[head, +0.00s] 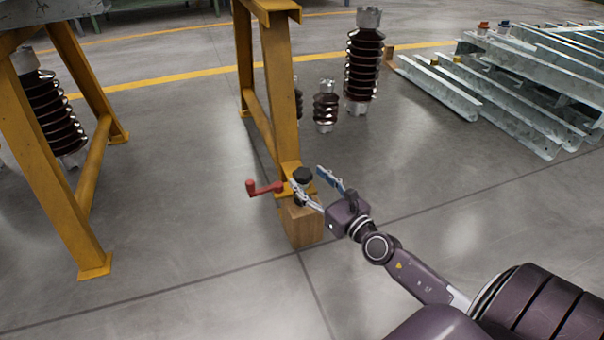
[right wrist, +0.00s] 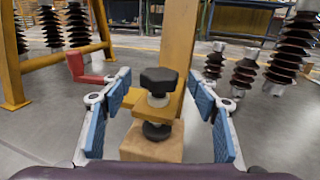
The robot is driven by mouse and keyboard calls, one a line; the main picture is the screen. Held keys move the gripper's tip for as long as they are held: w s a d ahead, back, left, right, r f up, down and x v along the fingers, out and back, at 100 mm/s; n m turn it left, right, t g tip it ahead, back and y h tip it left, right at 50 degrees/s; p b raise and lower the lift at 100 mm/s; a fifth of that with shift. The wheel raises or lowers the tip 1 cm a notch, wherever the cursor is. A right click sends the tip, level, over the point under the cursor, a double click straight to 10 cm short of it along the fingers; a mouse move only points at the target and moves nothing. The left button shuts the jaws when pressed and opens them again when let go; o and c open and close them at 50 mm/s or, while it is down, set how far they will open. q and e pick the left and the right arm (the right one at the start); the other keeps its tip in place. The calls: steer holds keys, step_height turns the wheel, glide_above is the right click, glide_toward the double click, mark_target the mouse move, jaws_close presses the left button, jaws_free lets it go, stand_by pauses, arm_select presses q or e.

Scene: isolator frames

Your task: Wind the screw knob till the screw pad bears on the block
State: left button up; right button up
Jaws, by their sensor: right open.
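The black screw knob (right wrist: 159,80) stands upright in a yellow bracket on the trestle leg. It also shows in the head view (head: 303,174). Below the bracket is the round black screw pad (right wrist: 157,131), close over the top of the wooden block (right wrist: 140,147); I cannot tell whether they touch. The block also shows in the head view (head: 303,227), at the foot of the leg. My right gripper (right wrist: 158,76) is open, its blue-padded fingers on either side of the knob with gaps visible in the wrist view. My left gripper is not in view.
A red crank handle (head: 263,188) sticks out left of the knob, near one finger. The yellow trestle leg (head: 278,100) rises behind it. Brown insulators (head: 364,65) and steel beams (head: 510,90) stand farther back. The floor left of the block is clear.

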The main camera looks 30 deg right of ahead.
mark_target(309, 179)
steer(key=shift+w+a, duration=0.1)
steer(key=shift+w, duration=1.65)
